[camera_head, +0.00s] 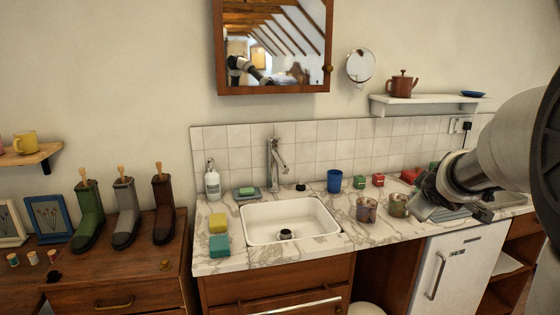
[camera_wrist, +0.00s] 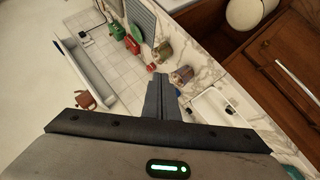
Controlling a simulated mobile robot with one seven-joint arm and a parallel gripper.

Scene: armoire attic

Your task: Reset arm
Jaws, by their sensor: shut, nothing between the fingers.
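My gripper (camera_head: 428,208) is at the right side of the head view, above the marble counter (camera_head: 330,249) and to the right of the two patterned cups. In the wrist view my gripper (camera_wrist: 158,82) points toward the counter and tiled wall. Its two dark fingers are together with nothing between them. My arm hides part of the counter's right end in the head view.
A white sink (camera_head: 290,218) with a tap (camera_head: 276,160) is left of my gripper. Patterned cups (camera_head: 366,209) (camera_head: 398,204) stand close by. A white shelf (camera_head: 428,105) with a teapot (camera_head: 401,84) is above. A white fridge (camera_head: 462,266) is below.

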